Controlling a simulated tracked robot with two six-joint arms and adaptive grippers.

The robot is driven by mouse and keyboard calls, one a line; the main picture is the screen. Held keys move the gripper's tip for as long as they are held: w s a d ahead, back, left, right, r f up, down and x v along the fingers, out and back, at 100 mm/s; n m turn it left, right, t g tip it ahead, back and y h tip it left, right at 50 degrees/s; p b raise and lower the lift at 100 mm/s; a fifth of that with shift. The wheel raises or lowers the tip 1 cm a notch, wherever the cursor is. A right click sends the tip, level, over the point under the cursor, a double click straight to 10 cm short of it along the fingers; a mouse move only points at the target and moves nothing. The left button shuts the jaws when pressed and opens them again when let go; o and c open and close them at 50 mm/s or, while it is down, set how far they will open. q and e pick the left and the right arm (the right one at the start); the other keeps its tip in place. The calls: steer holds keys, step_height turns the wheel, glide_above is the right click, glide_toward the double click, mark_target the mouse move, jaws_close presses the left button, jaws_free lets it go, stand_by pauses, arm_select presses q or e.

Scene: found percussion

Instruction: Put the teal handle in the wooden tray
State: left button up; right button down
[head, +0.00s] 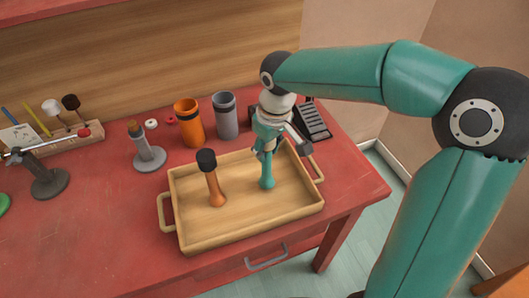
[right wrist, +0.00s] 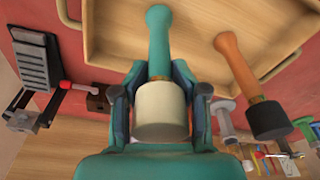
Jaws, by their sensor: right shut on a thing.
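The teal handle (head: 267,175) belongs to a mallet with a pale cream head, and it points down inside the wooden tray (head: 185,224). My right gripper (head: 268,146) is above the right half of the tray, shut on this mallet near its head. In the right wrist view, the fingers flank the cream head (right wrist: 161,112) and the teal handle (right wrist: 159,40) reaches out over the tray floor. I cannot tell whether the handle's end touches the floor. My left gripper is out of view.
An orange-handled mallet (head: 214,185) with a black head stands in the tray. Behind are an orange cup (head: 188,122), a grey cup (head: 225,118) and a dark ridged block (head: 313,121). A grey stand (head: 149,156) is left of the tray. The red table's front left is clear.

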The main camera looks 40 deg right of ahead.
steer(key=shift+f, duration=0.6)
steer(key=c, duration=1.2)
jaws_free()
steer(key=shift+f, duration=0.2)
steer(key=o, duration=0.6)
steer(key=shift+r, duration=0.1)
